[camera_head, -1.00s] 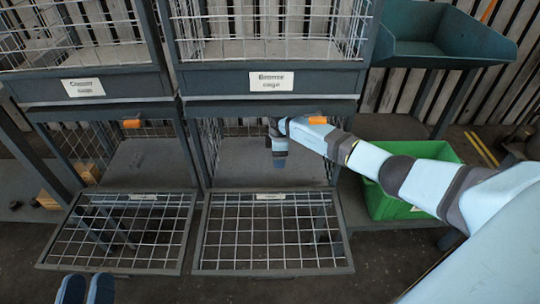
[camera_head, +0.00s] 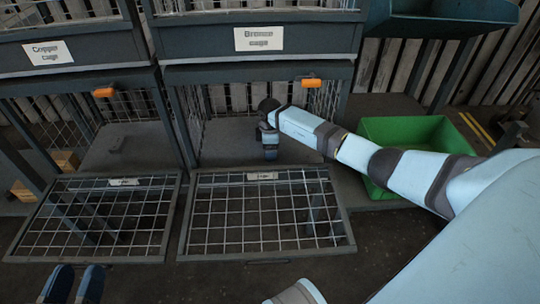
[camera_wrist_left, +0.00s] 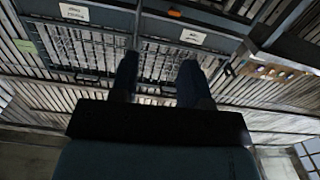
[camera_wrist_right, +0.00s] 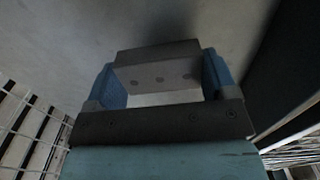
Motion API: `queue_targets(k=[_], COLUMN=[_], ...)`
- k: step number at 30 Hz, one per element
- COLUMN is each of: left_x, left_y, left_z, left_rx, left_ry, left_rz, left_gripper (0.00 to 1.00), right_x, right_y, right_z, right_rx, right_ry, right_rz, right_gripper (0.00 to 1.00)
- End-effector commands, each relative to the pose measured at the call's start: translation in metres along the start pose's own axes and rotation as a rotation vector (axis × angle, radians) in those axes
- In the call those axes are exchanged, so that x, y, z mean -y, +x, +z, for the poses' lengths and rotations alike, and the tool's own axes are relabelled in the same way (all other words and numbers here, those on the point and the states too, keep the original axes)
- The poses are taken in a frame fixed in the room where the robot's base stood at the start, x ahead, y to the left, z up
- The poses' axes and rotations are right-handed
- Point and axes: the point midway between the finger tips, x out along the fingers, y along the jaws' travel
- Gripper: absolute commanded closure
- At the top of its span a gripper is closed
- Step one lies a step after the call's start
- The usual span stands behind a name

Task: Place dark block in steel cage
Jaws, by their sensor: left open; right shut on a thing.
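My right gripper (camera_head: 270,152) reaches through the open front of the lower middle cage (camera_head: 270,200), under the upper cage labelled as bronze. It points down just above the cage floor. In the right wrist view it is shut on the dark block (camera_wrist_right: 158,52), which sits between the blue fingers with a paler lower face. In the head view the block is small and mostly hidden. The lower cage's own label is too blurred to read. My left gripper (camera_head: 73,284) is open and empty at the bottom left; its spread fingers show in the left wrist view (camera_wrist_left: 158,85).
Mesh doors hang folded down in front of both lower cages. Orange latches (camera_head: 308,82) sit on the frame above. A green bin (camera_head: 405,135) stands right, beside my right arm. A dark green tray (camera_head: 440,18) is above it.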

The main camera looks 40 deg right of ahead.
Motion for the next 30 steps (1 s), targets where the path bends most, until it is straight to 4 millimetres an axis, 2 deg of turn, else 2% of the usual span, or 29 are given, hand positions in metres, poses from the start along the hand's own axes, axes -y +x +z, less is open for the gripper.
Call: queue_targets(k=[1, 2, 6, 15, 16, 18, 26, 30], left_x=[0.004, 0.005, 0.007, 0.006, 0.006, 0.006, 0.006, 0.005], left_y=[0.002, 0.003, 0.003, 0.003, 0.003, 0.003, 0.003, 0.003], left_z=[0.006, 0.005, -0.002, -0.001, -0.002, -0.002, -0.002, -0.012], left_rx=[-0.021, -0.03, -0.046, -0.046, -0.046, -0.046, -0.047, -0.036], left_ry=[0.04, 0.057, 0.081, 0.08, 0.081, 0.08, 0.08, 0.058], left_rz=[-0.001, -0.002, -0.004, -0.004, -0.004, -0.004, -0.003, 0.003], left_gripper=[0.57, 0.57, 0.57, 0.57, 0.57, 0.57, 0.57, 0.57], right_x=[0.0, 0.0, -0.001, 0.0, 0.0, 0.0, 0.0, -0.001], right_y=[0.013, 0.015, 0.013, 0.017, 0.016, 0.016, 0.014, -0.007], right_z=[0.0, 0.0, 0.0, 0.0, 0.0, 0.0, 0.0, 0.001], right_rx=[-0.001, -0.001, -0.001, 0.0, 0.0, 0.0, -0.001, 0.0], right_ry=[0.0, 0.0, 0.0, 0.0, 0.0, 0.0, 0.0, 0.0], right_rz=[0.0, 0.0, 0.001, 0.0, -0.001, -0.001, 0.0, 0.001], right_gripper=[0.5, 0.5, 0.5, 0.5, 0.15, 0.0, 0.0, 0.0])
